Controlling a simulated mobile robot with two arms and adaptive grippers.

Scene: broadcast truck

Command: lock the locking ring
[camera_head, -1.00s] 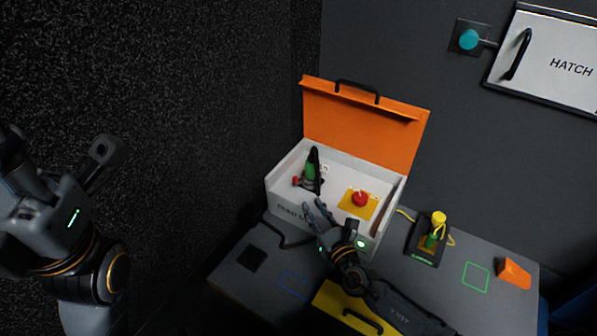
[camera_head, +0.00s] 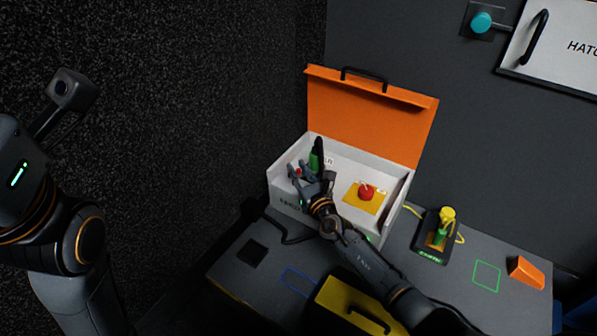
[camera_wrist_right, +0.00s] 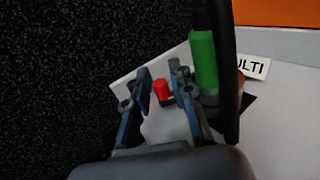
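A green plug (camera_head: 317,160) with a black upper part stands upright at the left inside the open white case. It also shows in the right wrist view (camera_wrist_right: 203,62), beside a "MULTI" label. A small red peg (camera_wrist_right: 161,89) sits just left of the green plug. No separate locking ring can be made out. My right gripper (camera_head: 301,171) is over the case's left part. In the right wrist view its fingers (camera_wrist_right: 160,92) are spread, with the red peg showing between them; I cannot tell whether they touch it. My left arm is at the left edge, its fingertips out of view.
The white case (camera_head: 288,200) has a raised orange lid (camera_head: 370,115). A red button (camera_head: 366,192) on a yellow plate is inside. On the table stand a black base (camera_head: 430,255) with a yellow-green plug, an orange wedge (camera_head: 526,272) and a yellow case (camera_head: 345,300).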

